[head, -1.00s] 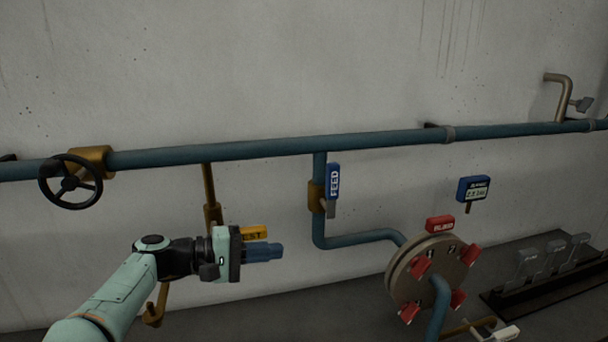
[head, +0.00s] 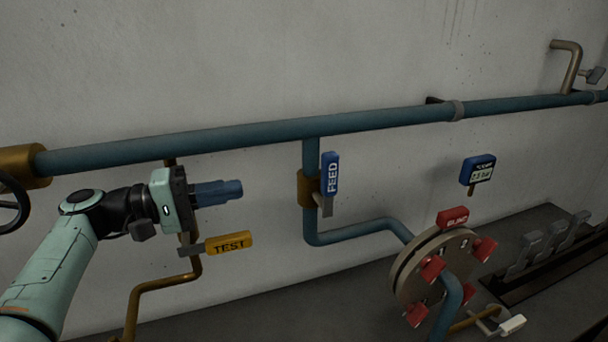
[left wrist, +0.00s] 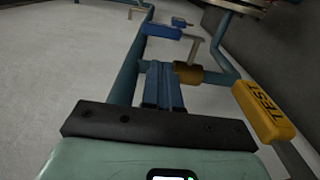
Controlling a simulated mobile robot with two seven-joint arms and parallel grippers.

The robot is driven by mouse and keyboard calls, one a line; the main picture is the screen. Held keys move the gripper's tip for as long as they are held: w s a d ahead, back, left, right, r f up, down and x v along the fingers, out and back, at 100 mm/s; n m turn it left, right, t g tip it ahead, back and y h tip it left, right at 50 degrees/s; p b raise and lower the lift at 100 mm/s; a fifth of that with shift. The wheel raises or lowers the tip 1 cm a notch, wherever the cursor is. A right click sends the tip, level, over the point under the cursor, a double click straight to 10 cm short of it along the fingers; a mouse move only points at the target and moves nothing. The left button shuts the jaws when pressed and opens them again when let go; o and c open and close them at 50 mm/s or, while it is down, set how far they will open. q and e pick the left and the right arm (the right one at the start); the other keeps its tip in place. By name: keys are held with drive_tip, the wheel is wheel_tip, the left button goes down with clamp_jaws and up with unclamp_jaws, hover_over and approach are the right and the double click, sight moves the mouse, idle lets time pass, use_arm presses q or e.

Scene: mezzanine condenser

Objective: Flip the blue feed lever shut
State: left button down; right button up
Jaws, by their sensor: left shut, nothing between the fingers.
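The blue FEED lever (head: 330,174) stands upright, in line with the vertical pipe, on a brass valve body (head: 307,188) below the long blue pipe. My left gripper (head: 240,189) is shut and empty, to the left of the lever and apart from it, pointing toward it. In the left wrist view the blue fingers (left wrist: 163,85) are together. The brass valve (left wrist: 187,72) lies beyond them, with a blue handle (left wrist: 163,31) further off. My right gripper is in neither view.
The yellow TEST lever (head: 229,243) sticks out just below my left gripper; it also shows in the left wrist view (left wrist: 264,108). A flanged disc (head: 432,268) with red clamps stands at lower right. A black handwheel (head: 12,205) is at far left.

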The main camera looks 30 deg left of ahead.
sight(322, 173)
use_arm(q)
drive_tip(key=p+x, duration=0.2)
drive_tip(key=x, duration=1.2)
